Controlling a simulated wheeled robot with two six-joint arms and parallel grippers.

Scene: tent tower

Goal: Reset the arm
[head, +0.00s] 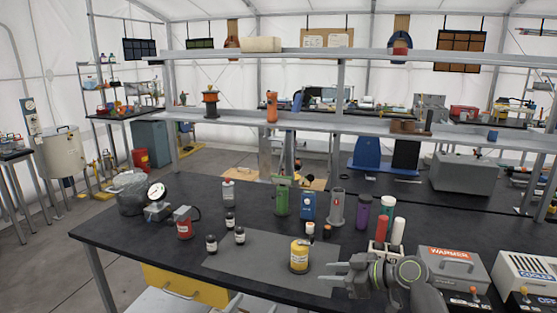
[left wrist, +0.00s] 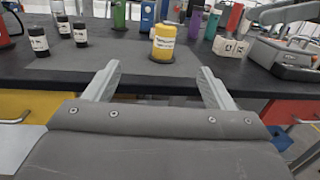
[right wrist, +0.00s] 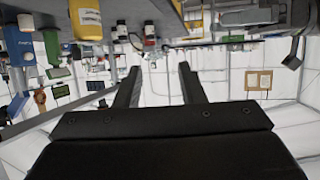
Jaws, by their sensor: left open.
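My left gripper (left wrist: 158,85) is open and empty in its wrist view, with its two pale fingers wide apart. It is in front of the table's near edge and faces the yellow bottle (left wrist: 163,42). My right gripper (head: 335,273) reaches in from the right in the head view, over the near part of the black table (head: 120,228). Its fingers point left, to the right of the yellow bottle (head: 299,256), and do not touch it. In the right wrist view its dark fingers (right wrist: 158,82) are apart with nothing between them.
Small dark bottles (head: 211,243) and a red-based container (head: 184,228) stand left of the yellow bottle. A green cylinder (head: 282,197), a blue device (head: 308,206) and a purple bottle (head: 363,211) stand behind. A warmer box (head: 452,267) is at right. The table's left front is clear.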

